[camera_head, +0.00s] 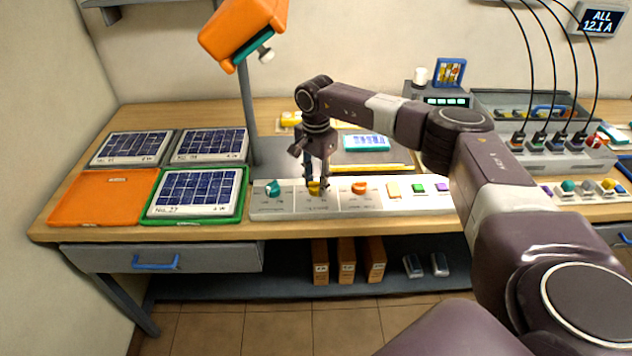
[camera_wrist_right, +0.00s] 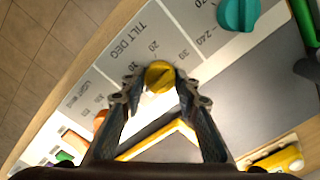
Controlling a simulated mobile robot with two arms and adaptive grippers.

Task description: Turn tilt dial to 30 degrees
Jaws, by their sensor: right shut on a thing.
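The tilt dial (camera_head: 314,189) is a small yellow knob on the white control panel (camera_head: 330,207). It also shows in the right wrist view (camera_wrist_right: 160,75), beside the printed words TILT DEG and the marks 10, 20 and 30. A darker ridge crosses its top at a slant; I cannot tell for sure which mark it points to. My right gripper (camera_head: 316,183) comes down on the dial from above. In the wrist view its two fingers (camera_wrist_right: 158,90) stand on either side of the knob, shut on it. My left gripper is not in view.
A teal knob (camera_head: 273,188) and an orange knob (camera_head: 359,188) flank the dial closely. Solar panels in trays (camera_head: 195,191) lie to the left. An orange lamp head (camera_head: 240,30) hangs above on its post (camera_head: 248,120).

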